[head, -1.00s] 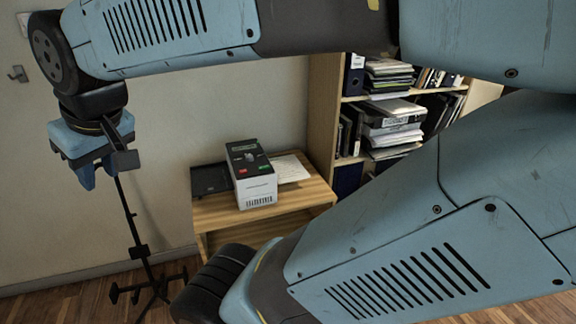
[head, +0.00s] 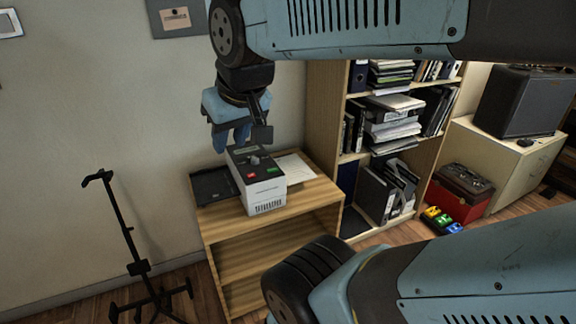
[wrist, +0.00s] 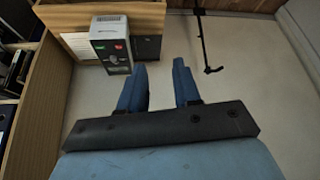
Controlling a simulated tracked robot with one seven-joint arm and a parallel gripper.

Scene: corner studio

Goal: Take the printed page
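A white printed page (head: 296,170) lies on the wooden desk top (head: 315,192), to the right of and partly behind a small white-and-dark machine (head: 263,192) with red and green buttons. Faint print shows on it, and the machine hides part of it. My gripper (head: 232,139) hangs in the air, fingers down, above and behind the machine, left of the page. It also shows in the wrist view (wrist: 158,67), with its two blue fingers apart and nothing between them.
A flat black tray (head: 213,185) lies left of the machine. A bookshelf (head: 326,110) with binders and papers stands right of the desk. A black stand (head: 130,235) is at the left. A cabinet (head: 480,150) bears an amplifier (head: 518,100).

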